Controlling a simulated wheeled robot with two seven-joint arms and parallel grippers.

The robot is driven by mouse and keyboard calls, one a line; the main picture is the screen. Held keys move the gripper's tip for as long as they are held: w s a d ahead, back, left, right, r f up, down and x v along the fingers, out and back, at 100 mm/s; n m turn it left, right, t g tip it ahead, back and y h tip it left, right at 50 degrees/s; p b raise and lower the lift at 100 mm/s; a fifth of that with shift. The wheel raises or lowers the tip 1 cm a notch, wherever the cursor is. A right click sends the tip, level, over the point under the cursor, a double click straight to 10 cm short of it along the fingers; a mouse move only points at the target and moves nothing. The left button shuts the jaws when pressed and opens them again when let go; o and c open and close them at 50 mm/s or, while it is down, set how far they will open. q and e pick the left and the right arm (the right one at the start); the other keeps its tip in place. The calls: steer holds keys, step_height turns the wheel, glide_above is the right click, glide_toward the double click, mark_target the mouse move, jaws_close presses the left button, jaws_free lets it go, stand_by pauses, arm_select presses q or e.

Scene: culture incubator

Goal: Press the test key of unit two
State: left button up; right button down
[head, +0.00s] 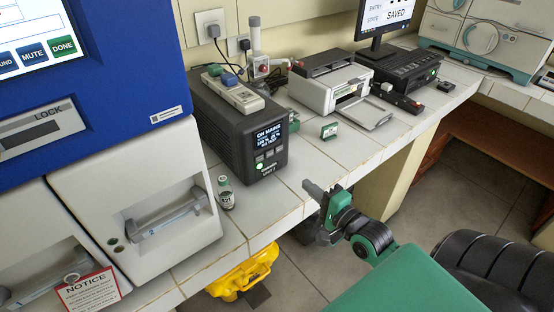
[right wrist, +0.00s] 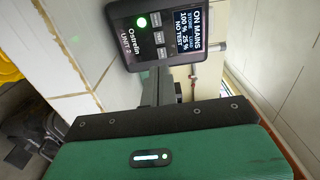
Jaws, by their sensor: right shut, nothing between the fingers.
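Unit two (head: 222,123) is a dark grey box on the tiled bench. Its front panel has a lit display (head: 269,134) and a row of small grey keys (head: 265,155). In the right wrist view the panel reads "Ostrelin UNIT 2" (right wrist: 133,42), with a lit green lamp (right wrist: 142,21). The display (right wrist: 187,33) there shows "ON MAINS" and "NO TEST", beside three keys (right wrist: 159,37); their labels are too small to read. My right gripper (head: 308,188) is shut and empty, in front of the panel near the bench edge, apart from the keys. My left gripper is out of view.
A small labelled vial (head: 225,194) stands left of the unit's front. Bare tiles (head: 300,160) lie between.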

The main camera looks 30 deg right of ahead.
steer(key=shift+w, duration=0.1)
steer(key=p, duration=0.3)
glide_toward(270, 153)
steer(key=w, duration=0.5)
steer(key=shift+w+a, duration=0.1)
steer(key=shift+w, duration=0.25)
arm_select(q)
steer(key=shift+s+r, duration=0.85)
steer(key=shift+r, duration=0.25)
arm_select(e)
steer(key=shift+w+f, duration=0.15)
steer(key=shift+w, duration=0.4)
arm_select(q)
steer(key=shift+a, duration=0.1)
